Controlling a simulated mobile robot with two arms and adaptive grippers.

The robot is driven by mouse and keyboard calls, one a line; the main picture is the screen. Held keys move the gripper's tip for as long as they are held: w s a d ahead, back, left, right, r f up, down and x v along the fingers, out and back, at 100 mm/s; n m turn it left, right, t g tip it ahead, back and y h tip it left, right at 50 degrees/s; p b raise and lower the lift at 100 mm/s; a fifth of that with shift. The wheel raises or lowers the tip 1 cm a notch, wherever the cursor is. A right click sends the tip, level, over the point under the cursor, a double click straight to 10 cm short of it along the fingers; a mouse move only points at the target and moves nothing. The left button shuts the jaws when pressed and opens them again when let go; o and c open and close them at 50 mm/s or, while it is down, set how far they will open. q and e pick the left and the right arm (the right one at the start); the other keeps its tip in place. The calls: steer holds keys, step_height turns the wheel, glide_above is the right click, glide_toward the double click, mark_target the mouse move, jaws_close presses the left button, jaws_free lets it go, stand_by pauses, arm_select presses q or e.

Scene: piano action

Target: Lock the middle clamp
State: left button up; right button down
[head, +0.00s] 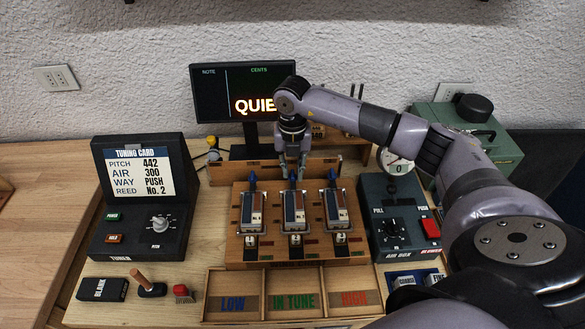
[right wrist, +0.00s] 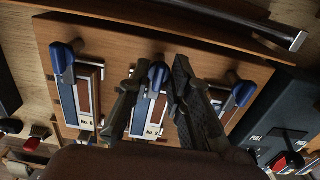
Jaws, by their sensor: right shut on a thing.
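The middle clamp, with a blue handle (head: 292,180), sits at the back end of the middle reed plate (head: 293,208) on the wooden block (head: 264,258). My right gripper (head: 292,172) reaches down on it from behind and above. In the right wrist view the fingers (right wrist: 158,72) stand on both sides of the blue handle (right wrist: 157,76) and are shut on it. The left clamp (head: 253,182) and right clamp (head: 331,179) have similar blue handles, apart from the gripper. The fingers partly hide the middle clamp's base. My left gripper is not in view.
The tuner (head: 136,236) with its tuning card stands left, and the air box (head: 400,240) right. A tray (head: 282,317) marked low, in tune and high lies in front. A monitor (head: 222,104) and a wooden rail (head: 232,171) stand behind the block.

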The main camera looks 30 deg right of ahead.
steer(key=c, duration=1.5)
jaws_free()
step_height(320, 180, up, 12)
